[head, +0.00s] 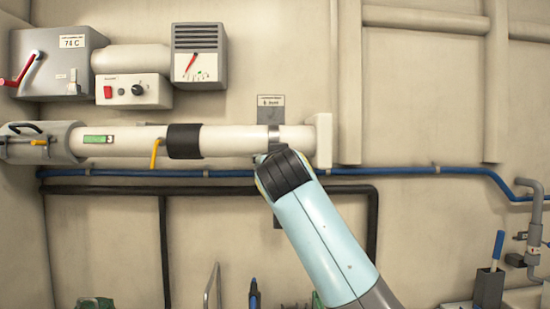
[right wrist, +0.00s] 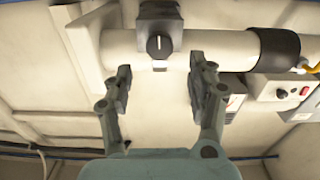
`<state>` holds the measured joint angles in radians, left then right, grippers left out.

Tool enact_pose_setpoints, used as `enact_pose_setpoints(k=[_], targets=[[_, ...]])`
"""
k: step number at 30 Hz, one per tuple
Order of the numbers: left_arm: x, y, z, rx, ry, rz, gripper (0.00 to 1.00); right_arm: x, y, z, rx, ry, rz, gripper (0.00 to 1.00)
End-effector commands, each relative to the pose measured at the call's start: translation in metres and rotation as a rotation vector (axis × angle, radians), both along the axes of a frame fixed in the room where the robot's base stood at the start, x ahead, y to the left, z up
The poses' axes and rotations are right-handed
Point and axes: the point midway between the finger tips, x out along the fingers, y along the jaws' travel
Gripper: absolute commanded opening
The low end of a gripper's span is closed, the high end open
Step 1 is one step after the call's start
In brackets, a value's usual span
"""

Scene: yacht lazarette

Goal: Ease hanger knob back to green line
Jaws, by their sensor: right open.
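I cannot make out a green line by the knob. My left gripper is out of view.
The white pipe (head: 230,140) runs along the wall, with a black sleeve (head: 184,141) and a yellow lever (head: 155,153) left of the hanger. A blue hose (head: 400,171) passes below. A gauge (head: 199,66) and control boxes hang at upper left.

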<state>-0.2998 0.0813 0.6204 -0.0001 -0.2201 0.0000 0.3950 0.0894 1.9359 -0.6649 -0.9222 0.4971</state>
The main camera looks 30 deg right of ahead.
Motion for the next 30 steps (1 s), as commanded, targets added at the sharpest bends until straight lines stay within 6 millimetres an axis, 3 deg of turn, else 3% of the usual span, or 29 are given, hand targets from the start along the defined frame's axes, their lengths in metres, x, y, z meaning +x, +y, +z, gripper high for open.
enact_pose_setpoints(k=[9,21,30], targets=[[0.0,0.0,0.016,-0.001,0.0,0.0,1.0,0.047,-0.029,0.001,0.0,0.001,0.0,0.57],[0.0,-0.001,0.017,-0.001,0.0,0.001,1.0,0.056,-0.035,-0.001,0.001,0.001,0.001,0.57],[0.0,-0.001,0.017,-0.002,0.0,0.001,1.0,0.056,-0.035,-0.001,0.001,0.002,0.001,0.21]])
